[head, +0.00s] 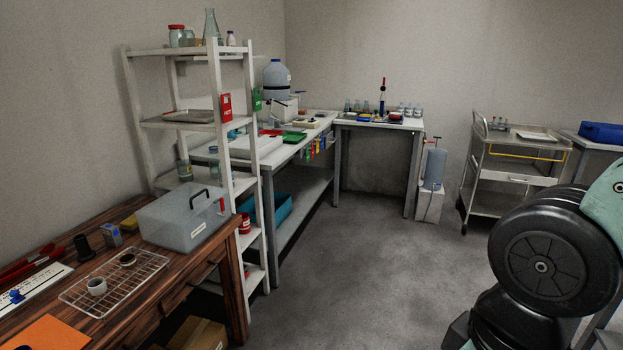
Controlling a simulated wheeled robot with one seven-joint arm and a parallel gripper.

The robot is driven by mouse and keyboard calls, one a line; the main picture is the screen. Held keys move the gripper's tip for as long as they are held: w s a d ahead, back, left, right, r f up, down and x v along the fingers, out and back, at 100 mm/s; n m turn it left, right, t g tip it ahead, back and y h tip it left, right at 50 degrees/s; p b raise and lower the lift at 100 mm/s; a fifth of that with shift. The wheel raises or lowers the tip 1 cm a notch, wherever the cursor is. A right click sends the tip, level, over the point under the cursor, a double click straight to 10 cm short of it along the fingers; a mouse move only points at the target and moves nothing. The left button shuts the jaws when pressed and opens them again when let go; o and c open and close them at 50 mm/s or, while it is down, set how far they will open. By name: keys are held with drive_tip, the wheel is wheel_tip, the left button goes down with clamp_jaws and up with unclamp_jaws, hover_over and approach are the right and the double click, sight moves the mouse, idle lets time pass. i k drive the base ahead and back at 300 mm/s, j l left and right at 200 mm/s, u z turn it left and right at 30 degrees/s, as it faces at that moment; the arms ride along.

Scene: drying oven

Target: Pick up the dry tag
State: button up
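No label that I can read says which tag is the dry tag. A red tag (225,106) hangs on the front post of the white shelf rack (216,80). A green tag (257,99) hangs on the neighbouring post, just right of it. Both carry markings too small to read. Several small coloured tags or strips (318,148) hang along the edge of the white bench (277,160). Part of my arm shows at the lower right, far from the rack. My gripper is not in view.
A wooden table (180,268) at the left front holds a grey lidded box (184,215) and a wire rack (114,283). A steel cart (513,165) stands at the back right. The grey floor (365,270) in the middle is clear.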

sight(258, 99)
drive_tip(key=i+l+u, duration=0.1)
drive_tip(key=i+u, duration=0.2)
drive_tip(key=i, duration=1.85)
